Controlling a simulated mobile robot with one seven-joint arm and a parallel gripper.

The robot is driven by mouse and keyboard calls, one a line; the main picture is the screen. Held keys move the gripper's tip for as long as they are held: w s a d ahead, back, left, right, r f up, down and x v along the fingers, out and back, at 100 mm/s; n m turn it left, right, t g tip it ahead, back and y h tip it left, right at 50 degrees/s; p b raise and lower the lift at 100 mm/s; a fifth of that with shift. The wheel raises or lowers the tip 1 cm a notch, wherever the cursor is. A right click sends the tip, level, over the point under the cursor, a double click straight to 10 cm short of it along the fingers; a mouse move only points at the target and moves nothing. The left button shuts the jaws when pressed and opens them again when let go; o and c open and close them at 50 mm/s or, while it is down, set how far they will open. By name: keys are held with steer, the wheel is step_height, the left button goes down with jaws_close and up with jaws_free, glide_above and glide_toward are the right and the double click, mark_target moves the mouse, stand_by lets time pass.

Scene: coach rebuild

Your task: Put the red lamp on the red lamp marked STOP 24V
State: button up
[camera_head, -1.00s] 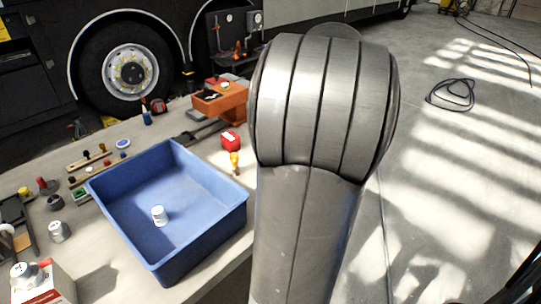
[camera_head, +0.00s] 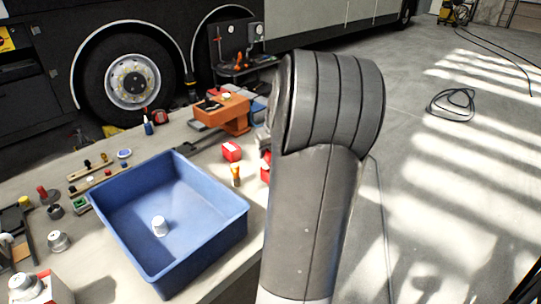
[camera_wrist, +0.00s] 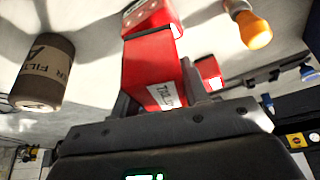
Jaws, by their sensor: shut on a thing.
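In the wrist view my gripper (camera_wrist: 158,104) is shut on a red block-shaped lamp (camera_wrist: 150,65) with a white label that looks like "TALLY". A second red block (camera_wrist: 150,14) with a pale marked face is just beyond it; I cannot tell whether they touch. A smaller red piece (camera_wrist: 208,72) shows to the right. In the head view a red block (camera_head: 231,151) stands on the bench right of the blue bin, and another red patch (camera_head: 265,174) shows beside my arm. My gripper is hidden there behind my arm. I cannot read STOP 24V on any block.
An amber-capped piece (camera_head: 236,175) stands close to the red blocks; it also shows in the wrist view (camera_wrist: 255,32). A brown filter cylinder (camera_wrist: 42,70) is at left there. An orange box (camera_head: 235,118) stands behind.

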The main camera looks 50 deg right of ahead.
steer(key=shift+f, duration=0.95)
steer(key=o, duration=1)
steer(key=shift+f, duration=0.15)
steer(key=v, duration=1.2)
